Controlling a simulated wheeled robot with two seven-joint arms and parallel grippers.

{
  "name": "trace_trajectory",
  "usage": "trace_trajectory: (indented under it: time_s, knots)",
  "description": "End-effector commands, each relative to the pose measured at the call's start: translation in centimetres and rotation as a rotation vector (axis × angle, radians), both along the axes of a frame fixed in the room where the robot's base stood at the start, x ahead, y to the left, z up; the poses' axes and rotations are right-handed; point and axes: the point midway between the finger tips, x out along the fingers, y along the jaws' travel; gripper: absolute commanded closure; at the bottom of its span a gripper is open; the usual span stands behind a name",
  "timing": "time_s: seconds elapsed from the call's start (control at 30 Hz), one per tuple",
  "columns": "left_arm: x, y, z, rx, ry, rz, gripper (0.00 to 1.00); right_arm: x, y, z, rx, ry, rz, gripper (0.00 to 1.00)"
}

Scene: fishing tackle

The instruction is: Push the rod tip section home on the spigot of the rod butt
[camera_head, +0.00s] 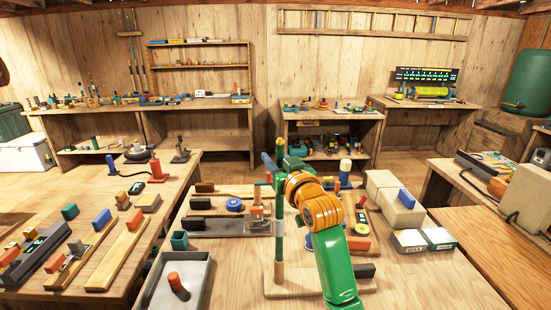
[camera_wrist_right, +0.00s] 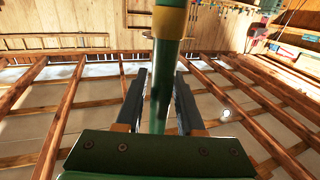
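A green rod stands upright in the head view, with a tan lower end at a wooden base (camera_head: 310,287). Its upper part, which I take as the tip section (camera_head: 280,148), passes my right gripper (camera_head: 276,168). The lower part, which I take as the rod butt (camera_head: 278,245), stands beside a metal bracket. In the right wrist view the green tube (camera_wrist_right: 166,60) runs between my right fingers (camera_wrist_right: 162,88), which lie close along both sides and look shut on it. A yellow-brown band (camera_wrist_right: 169,22) rings the tube. I cannot make out the spigot or any gap at the joint. My left gripper is out of view.
A grey tray (camera_head: 150,290) with a brown cylinder stands left of the rod. A dark clamp block (camera_head: 212,226) lies behind it. Beige blocks (camera_head: 395,205) and small white boxes (camera_head: 438,238) stand to the right. The bench's front right is clear.

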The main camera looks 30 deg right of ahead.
Motion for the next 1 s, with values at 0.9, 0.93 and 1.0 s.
trace_trajectory:
  time_s: [0.9,0.93,1.0]
  knots:
    - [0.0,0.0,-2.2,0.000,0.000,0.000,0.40,-7.0,1.6,0.0,0.000,0.000,-0.001,0.44]
    - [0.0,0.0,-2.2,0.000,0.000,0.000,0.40,-7.0,1.6,0.0,0.000,0.000,0.000,0.44]
    - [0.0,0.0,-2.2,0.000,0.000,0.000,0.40,-6.9,1.6,0.0,0.000,0.000,0.000,0.44]
